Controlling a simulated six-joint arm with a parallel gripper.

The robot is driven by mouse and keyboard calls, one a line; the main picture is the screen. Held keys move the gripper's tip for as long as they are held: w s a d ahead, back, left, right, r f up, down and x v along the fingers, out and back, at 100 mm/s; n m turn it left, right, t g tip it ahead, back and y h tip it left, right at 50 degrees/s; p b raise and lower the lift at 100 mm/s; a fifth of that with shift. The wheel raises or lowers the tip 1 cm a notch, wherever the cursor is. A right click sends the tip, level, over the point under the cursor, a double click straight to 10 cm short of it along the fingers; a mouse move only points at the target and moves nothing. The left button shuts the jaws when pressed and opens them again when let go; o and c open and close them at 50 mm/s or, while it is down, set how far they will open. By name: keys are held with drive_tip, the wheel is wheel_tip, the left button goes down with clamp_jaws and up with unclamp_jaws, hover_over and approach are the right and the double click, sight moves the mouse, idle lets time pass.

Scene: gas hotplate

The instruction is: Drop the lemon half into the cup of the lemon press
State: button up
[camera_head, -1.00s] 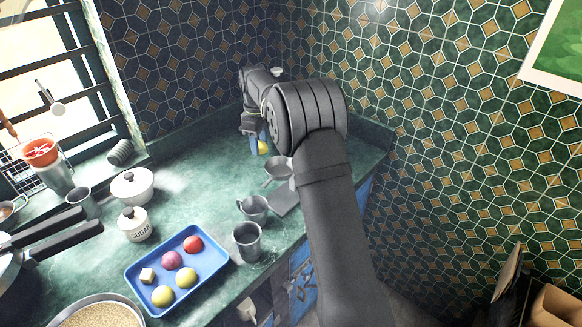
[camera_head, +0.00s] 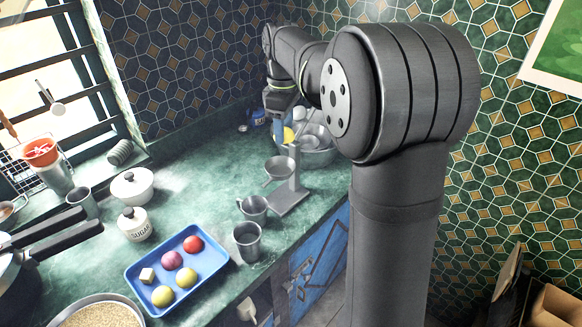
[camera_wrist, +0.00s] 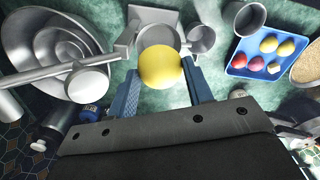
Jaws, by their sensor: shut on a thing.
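The lemon half (camera_head: 288,134) is yellow and sits between the blue fingers of my gripper (camera_head: 279,128). In the wrist view the lemon half (camera_wrist: 160,64) is clear, with a finger of my gripper (camera_wrist: 160,72) on each side. The grey metal lemon press (camera_head: 294,190) stands on the counter with its round cup (camera_head: 279,169) toward the left. My gripper is above the cup and slightly behind it in the head view. In the wrist view the lemon half partly covers the cup (camera_wrist: 158,36). The lemon half is apart from the cup.
Nested metal bowls (camera_head: 320,143) stand close behind the press. Metal mugs (camera_head: 254,208) (camera_head: 247,240) stand in front of it. A blue tray (camera_head: 140,271) with several small pieces lies at front left. A white pot (camera_head: 132,188) and sugar jar (camera_head: 134,224) stand left.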

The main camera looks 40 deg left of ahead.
drive_tip(key=shift+f, duration=2.9)
drive_tip(key=shift+c, duration=0.2)
drive_tip(key=o, duration=1.1)
drive_tip(key=shift+c, duration=0.2)
wheel_tip(320, 180, up, 18)
drive_tip(key=shift+f, duration=0.25)
drive_tip(key=shift+f, duration=7.8)
